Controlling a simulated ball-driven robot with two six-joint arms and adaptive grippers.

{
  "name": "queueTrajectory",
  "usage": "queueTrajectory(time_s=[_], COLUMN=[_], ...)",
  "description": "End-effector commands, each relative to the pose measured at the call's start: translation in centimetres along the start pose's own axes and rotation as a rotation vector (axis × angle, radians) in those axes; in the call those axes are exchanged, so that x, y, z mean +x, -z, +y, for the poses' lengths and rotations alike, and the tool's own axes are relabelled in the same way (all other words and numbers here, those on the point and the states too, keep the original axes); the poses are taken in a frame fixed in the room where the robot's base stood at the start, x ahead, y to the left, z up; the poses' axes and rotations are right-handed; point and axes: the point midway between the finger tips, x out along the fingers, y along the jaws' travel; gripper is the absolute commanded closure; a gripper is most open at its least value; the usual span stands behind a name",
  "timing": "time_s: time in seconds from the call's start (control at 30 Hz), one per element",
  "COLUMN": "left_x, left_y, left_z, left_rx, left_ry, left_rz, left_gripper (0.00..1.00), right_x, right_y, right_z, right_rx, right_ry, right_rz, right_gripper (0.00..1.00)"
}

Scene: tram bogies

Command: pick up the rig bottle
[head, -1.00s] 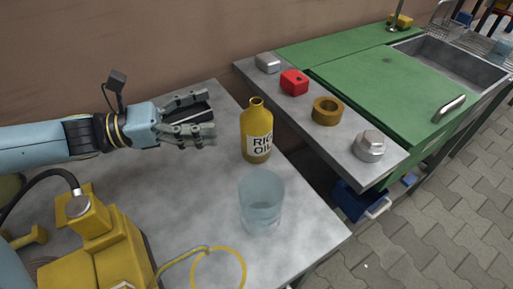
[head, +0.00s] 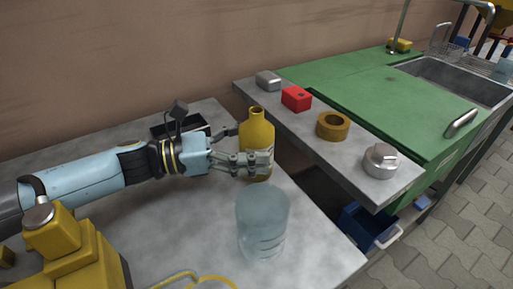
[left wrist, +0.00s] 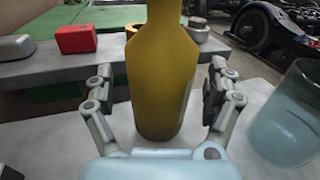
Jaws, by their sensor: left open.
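The rig bottle (head: 257,132), dark yellow with a narrow neck, stands upright on the grey table. My left gripper (head: 259,162) is at its lower body in the head view, and the fingers cover its label. In the left wrist view the bottle (left wrist: 160,75) stands between the two open fingers of my left gripper (left wrist: 160,103). A gap shows on each side of it there. The bottle's top is cut off by that view's upper edge. My right gripper is not in view.
A clear glass (head: 262,222) stands close in front of the bottle. A narrow grey shelf behind carries a red block (head: 297,98), a brass ring (head: 332,126) and a metal nut (head: 381,161). A dark tray (head: 180,125) lies behind my left arm. A blue crate (head: 368,226) is below.

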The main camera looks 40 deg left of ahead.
Motion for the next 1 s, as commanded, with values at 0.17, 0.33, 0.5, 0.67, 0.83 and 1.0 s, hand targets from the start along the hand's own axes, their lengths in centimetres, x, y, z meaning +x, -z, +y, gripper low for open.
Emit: queueTrajectory(time_s=[0.17,0.33,0.5,0.67,0.83,1.0], left_x=[1.5,1.5,1.48,1.47,1.46,1.49], left_y=[-0.04,0.04,0.04,0.04,0.04,-0.03], left_z=[-0.02,-0.04,-0.04,-0.04,-0.04,-0.04], left_rx=[-0.002,-0.002,-0.002,-0.002,-0.002,-0.001], left_ry=[0.0,0.0,0.0,0.0,0.0,0.001], left_rz=[0.0,0.001,0.001,0.001,0.001,-0.001], left_gripper=[0.12,0.12,0.3,0.51,0.73,0.88], right_x=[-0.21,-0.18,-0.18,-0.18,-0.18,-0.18], right_y=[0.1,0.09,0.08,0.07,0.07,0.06], right_z=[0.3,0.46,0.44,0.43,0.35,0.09], right_rx=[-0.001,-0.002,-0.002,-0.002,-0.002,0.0], right_ry=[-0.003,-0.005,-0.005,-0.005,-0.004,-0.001], right_rz=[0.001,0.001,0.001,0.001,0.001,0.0], right_gripper=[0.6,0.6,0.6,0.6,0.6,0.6])
